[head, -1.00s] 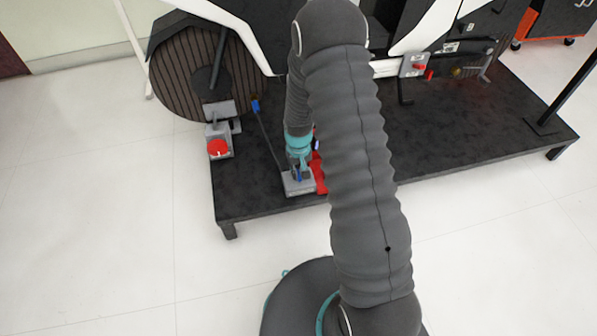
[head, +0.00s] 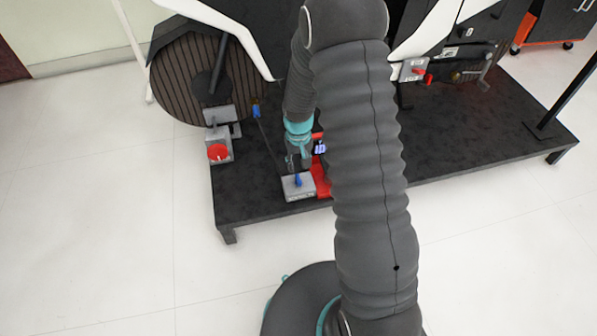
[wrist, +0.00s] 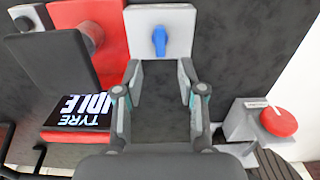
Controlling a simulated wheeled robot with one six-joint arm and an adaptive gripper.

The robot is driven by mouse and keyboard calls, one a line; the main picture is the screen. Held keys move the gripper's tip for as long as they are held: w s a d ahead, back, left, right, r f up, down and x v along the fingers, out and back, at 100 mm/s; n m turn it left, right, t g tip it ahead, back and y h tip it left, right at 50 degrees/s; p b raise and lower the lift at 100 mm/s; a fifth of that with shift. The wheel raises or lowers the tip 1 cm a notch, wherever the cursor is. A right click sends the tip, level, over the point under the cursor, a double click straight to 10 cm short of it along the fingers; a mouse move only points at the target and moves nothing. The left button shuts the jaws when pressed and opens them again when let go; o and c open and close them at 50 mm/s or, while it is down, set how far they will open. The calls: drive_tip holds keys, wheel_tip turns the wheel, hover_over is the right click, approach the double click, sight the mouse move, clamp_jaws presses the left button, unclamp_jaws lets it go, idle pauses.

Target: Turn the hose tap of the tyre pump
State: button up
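The blue hose tap (head: 298,181) stands on a grey block (head: 293,193) near the front edge of the dark platform. In the wrist view the tap (wrist: 159,41) is a blue lever, lengthwise up and down the picture, on the block's pale face (wrist: 177,20). The red tyre pump (head: 321,178) is beside the block, partly hidden by my arm. My gripper (wrist: 160,70) is open and empty. Its two fingers lie short of the tap, one to each side of its line, not touching it. In the head view my gripper (head: 296,160) is just above and behind the tap.
A display reading "TYRE IDLE" (wrist: 77,114) is left in the wrist view. A red knob on a grey box (head: 218,152) stands left on the platform (head: 262,205). A thin lever with a blue end (head: 256,110) rises near my gripper. Bodywork and a wheel are behind.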

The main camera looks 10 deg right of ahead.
wheel_tip(320, 180, up, 5)
drive_tip(key=shift+f, duration=0.1)
idle(0.6)
drive_tip(key=s+r+t+p, duration=0.2)
drive_tip(key=s+r+t, duration=0.3)
drive_tip(key=s+r, duration=2.1)
wheel_tip(320, 180, up, 5)
drive_tip(key=shift+s+f+t, duration=0.2)
drive_tip(key=shift+s+t, duration=0.05)
drive_tip(key=shift+t, duration=0.05)
